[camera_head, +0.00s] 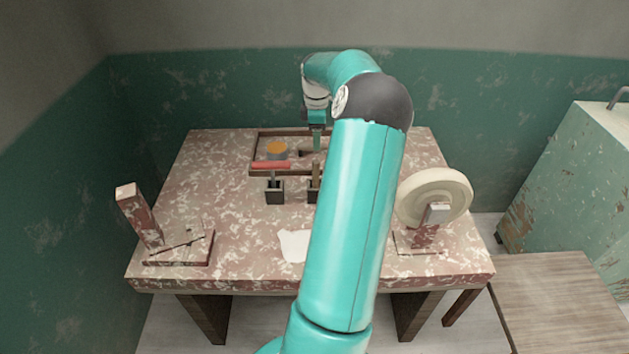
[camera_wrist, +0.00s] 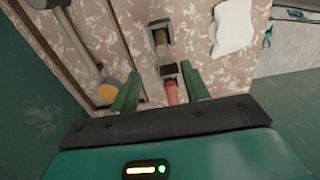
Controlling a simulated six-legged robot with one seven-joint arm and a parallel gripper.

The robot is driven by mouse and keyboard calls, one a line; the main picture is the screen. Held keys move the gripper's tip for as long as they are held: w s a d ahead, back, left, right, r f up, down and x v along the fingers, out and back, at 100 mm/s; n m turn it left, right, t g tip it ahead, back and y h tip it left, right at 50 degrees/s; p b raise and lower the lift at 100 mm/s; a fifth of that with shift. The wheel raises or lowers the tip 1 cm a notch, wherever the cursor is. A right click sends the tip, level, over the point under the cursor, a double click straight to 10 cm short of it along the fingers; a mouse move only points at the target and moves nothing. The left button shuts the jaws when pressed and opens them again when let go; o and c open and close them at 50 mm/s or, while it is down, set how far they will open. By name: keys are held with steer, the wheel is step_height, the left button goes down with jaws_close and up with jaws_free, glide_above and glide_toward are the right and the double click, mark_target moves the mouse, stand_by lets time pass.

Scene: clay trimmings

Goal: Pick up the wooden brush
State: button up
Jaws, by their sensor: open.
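A tan, wooden-looking handle (camera_head: 315,178) stands in the right of two small dark holders on the table; it also shows in the wrist view (camera_wrist: 160,38). It looks like the wooden brush, but its bristles cannot be made out. A red-topped tool (camera_head: 270,165) stands in the left holder (camera_head: 274,196). My gripper (camera_head: 317,145) is over the back tray area in the head view. In the wrist view its two green fingers (camera_wrist: 159,72) are apart, with nothing held. The red tool (camera_wrist: 172,93) shows between them, and the tan handle lies beyond the fingertips.
A dark-rimmed tray (camera_head: 258,140) at the back holds a grey dish with an orange-yellow top (camera_head: 277,149). A wheel (camera_head: 436,194) stands at the right and a red wooden stand (camera_head: 140,215) at the left. A white sheet (camera_head: 293,245) lies in front; my arm covers the table's middle right.

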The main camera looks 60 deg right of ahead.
mark_target(316, 170)
step_height(316, 170, down, 9)
steer(key=shift+r, duration=0.15)
step_height(316, 170, down, 5)
steer(key=shift+a+f, duration=0.1)
steer(key=shift+a, duration=0.05)
jaws_close()
stand_by(0.3)
